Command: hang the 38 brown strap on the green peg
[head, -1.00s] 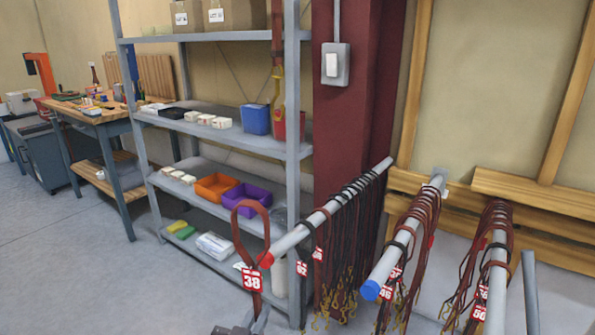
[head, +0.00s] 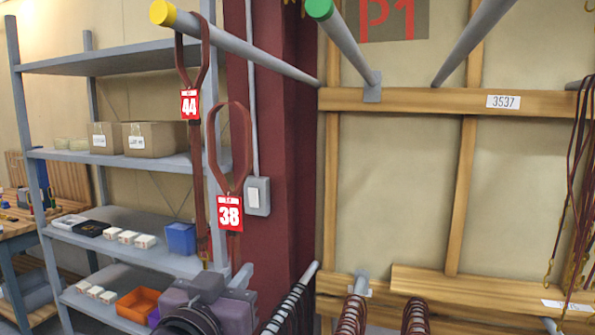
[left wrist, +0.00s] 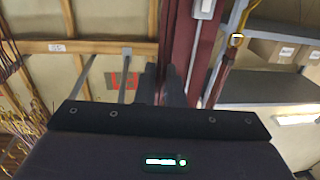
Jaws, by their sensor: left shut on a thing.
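The brown strap with the red 38 tag (head: 229,213) stands upright above my left gripper (head: 240,274), its loop at the top. My left gripper is shut on the strap's lower end. The green peg (head: 320,9) is at the top of the head view, its green tip up and to the right of the strap loop. The loop is apart from the peg and lower than it. In the left wrist view the gripper fingers (left wrist: 164,84) show dark, and the held strap is hard to make out. My right gripper is not in view.
A yellow-tipped peg (head: 162,13) with a brown strap tagged 44 (head: 190,104) hangs just left of the held strap. A grey shelf (head: 130,225) stands at left. Lower pegs with many straps (head: 352,318) are at bottom. Free space lies below the green peg.

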